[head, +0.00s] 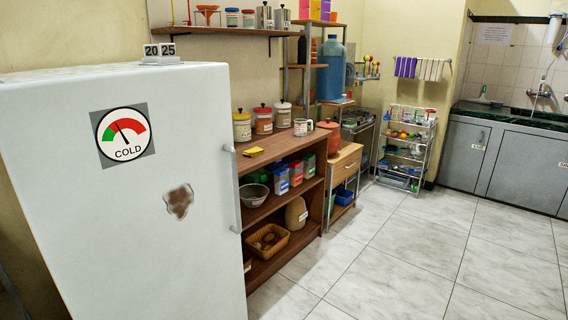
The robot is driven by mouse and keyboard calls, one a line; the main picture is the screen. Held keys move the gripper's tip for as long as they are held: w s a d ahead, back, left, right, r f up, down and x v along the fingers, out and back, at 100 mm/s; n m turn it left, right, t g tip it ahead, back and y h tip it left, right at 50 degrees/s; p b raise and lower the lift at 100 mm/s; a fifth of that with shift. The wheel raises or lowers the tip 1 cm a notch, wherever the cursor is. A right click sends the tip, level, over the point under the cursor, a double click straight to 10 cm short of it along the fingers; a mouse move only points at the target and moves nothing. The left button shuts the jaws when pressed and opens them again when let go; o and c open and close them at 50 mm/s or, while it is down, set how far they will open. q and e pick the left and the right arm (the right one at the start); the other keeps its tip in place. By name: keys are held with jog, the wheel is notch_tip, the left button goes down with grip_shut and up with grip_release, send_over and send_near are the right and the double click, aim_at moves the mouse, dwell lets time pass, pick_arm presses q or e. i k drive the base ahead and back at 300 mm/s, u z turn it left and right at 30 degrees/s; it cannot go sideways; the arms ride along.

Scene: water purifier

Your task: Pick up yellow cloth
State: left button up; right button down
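A small yellow cloth (253,151) lies flat on the top of the brown wooden shelf unit (285,148), near its front left corner and close to the fridge. Neither of my grippers shows in the head view. Nothing is seen touching the cloth.
A white fridge (150,220) fills the left foreground. Lidded jars (263,120) and a white mug (301,127) stand behind the cloth. A wall shelf (215,31) hangs above. A wooden cabinet (347,165) and wire rack (407,145) stand farther back. The tiled floor (420,250) is clear.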

aim_at(256, 151)
jog(key=z, duration=0.85)
jog(key=i, duration=3.65)
jog(key=u, duration=1.2)
